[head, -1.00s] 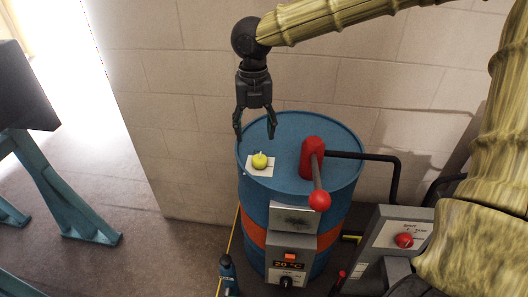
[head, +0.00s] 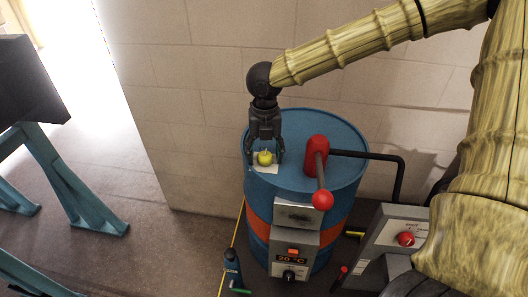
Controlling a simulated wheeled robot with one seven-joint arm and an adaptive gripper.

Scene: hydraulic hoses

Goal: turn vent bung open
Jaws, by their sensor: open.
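The vent bung (head: 265,158) is a small yellow-green knob on a white plate (head: 270,168) at the left of the blue drum's top (head: 300,130). My gripper (head: 265,160) points down right at the bung, with its fingers spread to either side of it. The fingers look apart from the knob, though the exact gap and depth are hard to tell. The gripper is open and holds nothing.
A red pump with a red-knobbed lever (head: 322,199) stands on the drum, right of the bung. A black pipe (head: 375,156) runs from it to the right. A control box (head: 291,262) showing 20 °C is on the drum's front. A wall (head: 190,100) is behind.

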